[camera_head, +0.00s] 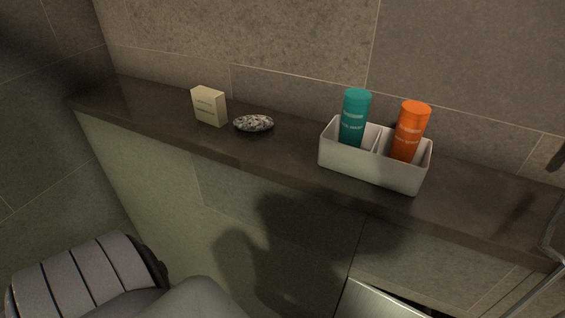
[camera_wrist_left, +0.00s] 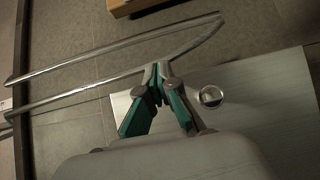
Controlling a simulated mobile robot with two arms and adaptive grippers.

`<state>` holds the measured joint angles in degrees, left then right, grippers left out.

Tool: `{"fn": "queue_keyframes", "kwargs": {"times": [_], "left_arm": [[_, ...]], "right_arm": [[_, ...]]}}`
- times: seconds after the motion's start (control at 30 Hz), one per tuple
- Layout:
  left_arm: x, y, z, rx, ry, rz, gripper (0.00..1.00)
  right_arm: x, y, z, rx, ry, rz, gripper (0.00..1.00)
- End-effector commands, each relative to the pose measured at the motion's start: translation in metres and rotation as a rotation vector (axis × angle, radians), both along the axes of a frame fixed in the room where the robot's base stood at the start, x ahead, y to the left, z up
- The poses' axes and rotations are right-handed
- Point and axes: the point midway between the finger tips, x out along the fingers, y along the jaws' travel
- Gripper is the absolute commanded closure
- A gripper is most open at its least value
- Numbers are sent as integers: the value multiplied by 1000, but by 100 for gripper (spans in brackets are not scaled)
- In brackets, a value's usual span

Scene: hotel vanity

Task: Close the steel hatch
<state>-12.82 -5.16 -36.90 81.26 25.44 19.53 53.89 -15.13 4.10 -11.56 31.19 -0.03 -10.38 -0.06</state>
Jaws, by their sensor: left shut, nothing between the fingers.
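The steel hatch (camera_head: 372,303) shows at the bottom edge of the head view as a pale panel, standing ajar with a dark gap along its right side. In the left wrist view the pale hatch panel (camera_wrist_left: 262,92) fills the right side, with a round metal fitting (camera_wrist_left: 211,96) on it. My left gripper (camera_wrist_left: 158,70) has green-lined fingers and is shut and empty. In that view its fingers overlap the panel's left part; whether they touch it I cannot tell. The left gripper is outside the head view. My right gripper is not in view.
A dark ledge (camera_head: 270,161) carries a small soap box (camera_head: 209,106), a speckled oval item (camera_head: 254,123) and a white holder (camera_head: 368,167) with a teal bottle (camera_head: 355,117) and an orange bottle (camera_head: 409,132). A bent metal rail (camera_wrist_left: 110,50) lies near the left gripper.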

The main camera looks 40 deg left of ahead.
Motion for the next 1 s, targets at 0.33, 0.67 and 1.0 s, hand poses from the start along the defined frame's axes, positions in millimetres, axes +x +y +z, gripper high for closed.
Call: {"fn": "queue_keyframes", "kwargs": {"times": [0.33,0.67,1.0], "left_arm": [[16,1,0,-1,0,-9,100],[16,1,0,-1,0,-10,100],[-6,12,-1,0,3,-10,100]], "right_arm": [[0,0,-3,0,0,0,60],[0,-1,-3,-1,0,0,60],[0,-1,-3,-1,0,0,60]]}}
